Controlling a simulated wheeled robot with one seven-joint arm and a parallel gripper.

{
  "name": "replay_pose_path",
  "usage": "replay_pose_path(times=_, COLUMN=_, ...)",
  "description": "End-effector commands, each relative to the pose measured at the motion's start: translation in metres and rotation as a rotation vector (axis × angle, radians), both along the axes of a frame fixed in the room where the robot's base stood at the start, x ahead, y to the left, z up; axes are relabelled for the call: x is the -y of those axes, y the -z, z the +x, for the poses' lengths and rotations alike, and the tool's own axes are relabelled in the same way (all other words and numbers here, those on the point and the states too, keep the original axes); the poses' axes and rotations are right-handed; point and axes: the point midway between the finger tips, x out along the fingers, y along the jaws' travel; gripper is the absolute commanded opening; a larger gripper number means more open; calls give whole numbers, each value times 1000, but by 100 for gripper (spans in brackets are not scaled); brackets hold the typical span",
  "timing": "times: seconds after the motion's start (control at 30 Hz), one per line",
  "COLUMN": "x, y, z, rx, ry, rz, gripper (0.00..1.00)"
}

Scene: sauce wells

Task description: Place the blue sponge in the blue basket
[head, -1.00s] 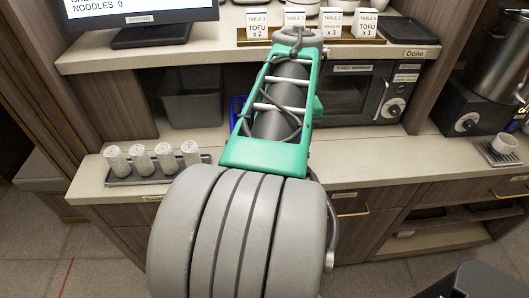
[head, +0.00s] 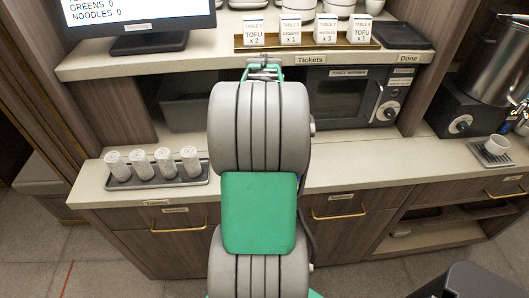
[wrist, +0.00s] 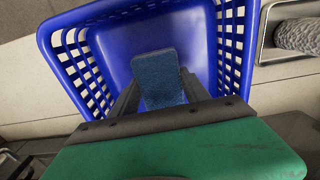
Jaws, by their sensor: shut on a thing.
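In the wrist view the blue sponge (wrist: 160,78) is gripped between the two dark fingers of my gripper (wrist: 160,98). The sponge stands out past the fingertips, over the opening of the blue basket (wrist: 98,22). The basket has slotted side walls, and its floor and far wall show around the sponge. I cannot tell whether the sponge touches the basket. In the head view my own arm hides the gripper, the sponge and the basket.
A tray of rolled white towels (head: 155,172) lies on the counter to the left. A grey bin (head: 180,110) stands behind under the shelf. A microwave (head: 345,97) is to the right. The counter right of my arm (head: 370,165) is clear.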

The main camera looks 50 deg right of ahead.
Motion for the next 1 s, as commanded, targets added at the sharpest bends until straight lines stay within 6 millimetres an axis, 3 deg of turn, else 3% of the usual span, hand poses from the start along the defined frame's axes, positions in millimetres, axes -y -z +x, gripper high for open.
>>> replay_pose_path(times=0.13, x=-1, y=24, z=-2, rx=-3, ry=1, rz=3, gripper=16)
replay_pose_path(times=0.5, x=-1, y=31, z=-2, rx=-1, ry=1, rz=1, gripper=16)
replay_pose_path(times=0.53, x=-1, y=30, z=-2, rx=-1, ry=1, rz=1, gripper=56)
replay_pose_path(times=0.77, x=-1, y=29, z=-2, rx=-1, ry=1, rz=1, gripper=75)
replay_pose_path(times=1.0, x=-1, y=28, z=-2, rx=-1, ry=1, rz=1, gripper=76)
